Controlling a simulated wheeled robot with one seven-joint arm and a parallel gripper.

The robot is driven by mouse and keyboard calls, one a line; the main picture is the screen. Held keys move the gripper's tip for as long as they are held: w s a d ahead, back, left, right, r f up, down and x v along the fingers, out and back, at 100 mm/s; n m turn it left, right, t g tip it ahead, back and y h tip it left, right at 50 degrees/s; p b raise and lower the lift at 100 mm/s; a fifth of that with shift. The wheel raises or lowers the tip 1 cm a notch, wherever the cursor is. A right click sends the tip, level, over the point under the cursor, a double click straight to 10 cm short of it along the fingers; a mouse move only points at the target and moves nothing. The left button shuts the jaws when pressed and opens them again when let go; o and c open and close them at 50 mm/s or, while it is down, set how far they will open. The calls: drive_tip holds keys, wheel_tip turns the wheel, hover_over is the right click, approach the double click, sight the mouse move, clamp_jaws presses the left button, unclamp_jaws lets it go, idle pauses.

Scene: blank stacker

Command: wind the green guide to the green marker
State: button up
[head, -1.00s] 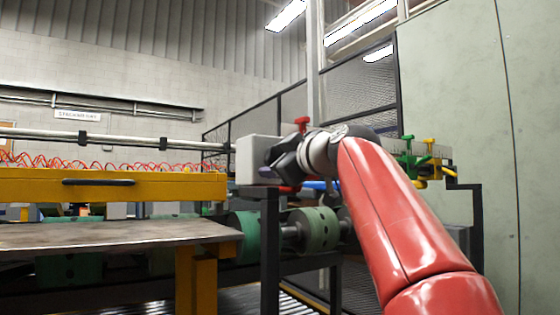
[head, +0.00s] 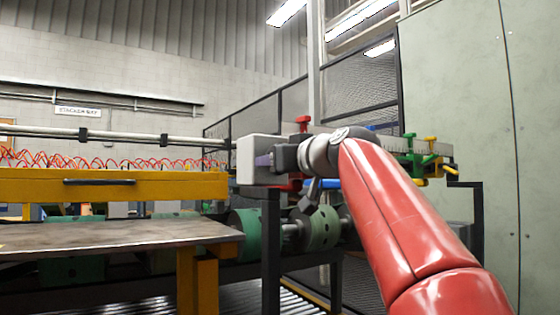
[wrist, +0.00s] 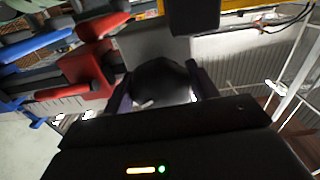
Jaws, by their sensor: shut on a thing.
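The green guide (head: 408,157) with a green T-shaped handle sits on a pale rail at the right in the head view, partly behind my red arm. I cannot pick out a green marker. My gripper (head: 265,160) is far left of the guide, beside a grey box (head: 250,148) at the rail's left end. In the wrist view my gripper (wrist: 163,84) has its purple fingers on both sides of a dark rounded knob (wrist: 160,78), shut on it. Most of what the knob joins is hidden.
A yellow guide (head: 430,160) is close to the green one. A red guide (head: 302,124) is just behind my wrist. A dark post (head: 271,240) stands below the grey box. A metal sheet (head: 110,235) and yellow beam (head: 100,186) fill the left.

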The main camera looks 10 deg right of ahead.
idle(0.5)
drive_tip(key=o, duration=0.7)
drive_tip(key=b+v, duration=0.2)
drive_tip(key=v, duration=0.6)
